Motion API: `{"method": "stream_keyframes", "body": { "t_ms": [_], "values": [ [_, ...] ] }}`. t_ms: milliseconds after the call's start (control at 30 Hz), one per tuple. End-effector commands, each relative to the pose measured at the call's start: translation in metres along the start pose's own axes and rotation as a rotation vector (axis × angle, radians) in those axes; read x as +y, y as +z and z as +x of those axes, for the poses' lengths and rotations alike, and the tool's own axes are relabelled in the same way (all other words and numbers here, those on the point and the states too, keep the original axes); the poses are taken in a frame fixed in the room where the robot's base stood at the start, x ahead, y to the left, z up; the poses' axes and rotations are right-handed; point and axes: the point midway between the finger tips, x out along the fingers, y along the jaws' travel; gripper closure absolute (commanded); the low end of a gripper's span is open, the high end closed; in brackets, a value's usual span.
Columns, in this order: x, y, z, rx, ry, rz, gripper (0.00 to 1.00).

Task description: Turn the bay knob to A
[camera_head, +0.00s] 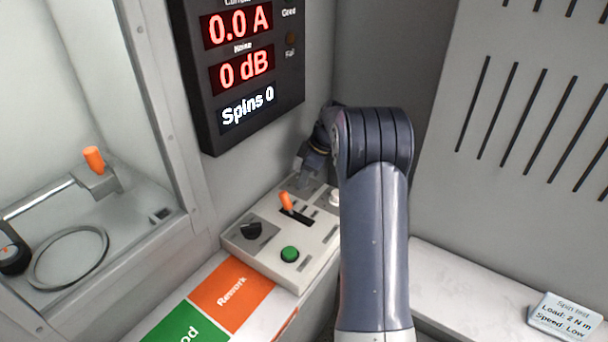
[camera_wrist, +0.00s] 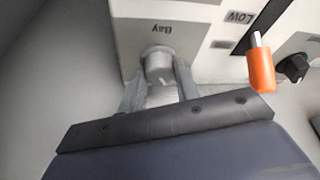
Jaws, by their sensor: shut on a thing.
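The bay knob (camera_wrist: 157,62) is a pale grey round knob below the upside-down "Bay" label in the wrist view. A small mark shows on its near face. My gripper (camera_wrist: 159,74) has one finger on each side of the knob and is shut on it. In the head view my gripper (camera_head: 312,163) is at the far end of the control box (camera_head: 318,238), partly behind my arm. I cannot make out the bay knob there. The A marking and the knob's exact setting cannot be read.
An orange lever (camera_wrist: 261,68) and a black knob (camera_wrist: 293,67) stand beside the bay knob. The box also has a green button (camera_head: 290,254). A display (camera_head: 240,70) hangs above, reading "Spins 0". A slotted panel (camera_head: 530,120) rises at right.

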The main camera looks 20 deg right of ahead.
Motion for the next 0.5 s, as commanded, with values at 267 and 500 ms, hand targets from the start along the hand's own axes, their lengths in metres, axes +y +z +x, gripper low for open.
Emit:
{"method": "stream_keyframes", "body": {
  "t_ms": [267,500],
  "values": [
    [0.0004,0.0002,-0.0003,-0.001,-0.003,-0.013,0.92],
    [0.0003,0.0002,-0.0002,-0.001,-0.003,-0.012,0.66]
  ]
}}
